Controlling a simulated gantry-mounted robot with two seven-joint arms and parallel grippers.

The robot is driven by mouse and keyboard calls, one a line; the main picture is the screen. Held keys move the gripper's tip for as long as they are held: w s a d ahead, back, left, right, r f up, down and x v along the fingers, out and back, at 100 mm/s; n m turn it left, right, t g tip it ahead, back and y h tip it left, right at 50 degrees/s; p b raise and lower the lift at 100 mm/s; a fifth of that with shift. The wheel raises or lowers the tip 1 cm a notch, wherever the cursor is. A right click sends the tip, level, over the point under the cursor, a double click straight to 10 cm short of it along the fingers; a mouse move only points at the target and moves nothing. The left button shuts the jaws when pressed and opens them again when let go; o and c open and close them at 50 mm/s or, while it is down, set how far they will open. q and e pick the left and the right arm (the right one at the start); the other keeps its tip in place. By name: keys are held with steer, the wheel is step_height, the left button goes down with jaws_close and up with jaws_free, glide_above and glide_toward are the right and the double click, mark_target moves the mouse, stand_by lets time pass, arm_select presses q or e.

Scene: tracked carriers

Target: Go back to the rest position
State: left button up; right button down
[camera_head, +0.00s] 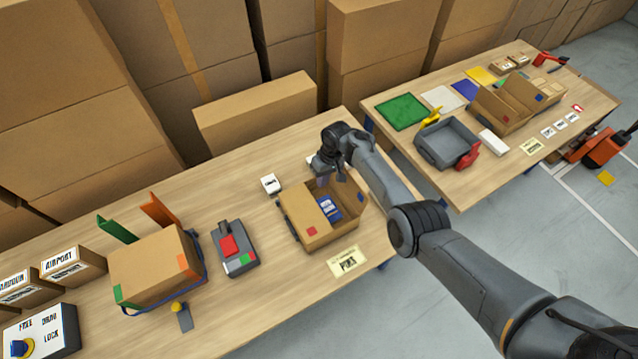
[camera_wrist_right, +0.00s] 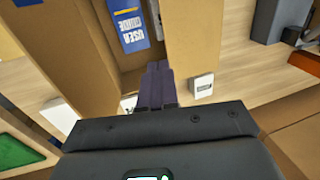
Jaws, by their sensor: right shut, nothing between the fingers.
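My right gripper (camera_head: 323,166) is at the far edge of an open cardboard box (camera_head: 304,228) on the near table, pointing down. In the right wrist view its fingers (camera_wrist_right: 157,84) are together with nothing between them, close to the box wall (camera_wrist_right: 198,40). A blue booklet (camera_head: 330,208) lies inside the box; it also shows in the wrist view (camera_wrist_right: 132,28), apart from the fingers. A white labelled block (camera_head: 271,184) stands on the table left of the gripper. My left gripper is in neither view.
A grey device with a red block (camera_head: 232,250) and a closed box (camera_head: 155,268) stand to the left. A PORT card (camera_head: 347,262) lies before the open box. A second table at right holds a grey tray (camera_head: 446,143) and another open box (camera_head: 490,110). Tall cartons line the back.

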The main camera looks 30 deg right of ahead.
steer(key=s+d+r+t+h+p, duration=0.1)
steer(key=s+d+h+p, duration=0.15)
steer(key=s, duration=0.35)
steer(key=s+d+r+h+p, duration=0.1)
steer(key=s+d+p, duration=0.15)
steer(key=s, duration=0.35)
steer(key=s+a+r+t+p, duration=0.1)
steer(key=s+a+r, duration=0.2)
steer(key=s+r, duration=0.3)
steer(key=s+a+r+n+p, duration=0.1)
steer(key=s+a+r, duration=0.3)
steer(key=s, duration=0.6)
steer(key=s+a+r+t+y+p, duration=0.1)
steer(key=s+a+r+p, duration=0.2)
steer(key=s+r, duration=0.5)
steer(key=shift+a+r+n+t, duration=0.15)
steer(key=shift+a+n+t, duration=0.15)
steer(key=shift+a+n, duration=0.15)
steer(key=shift+w, duration=0.1)
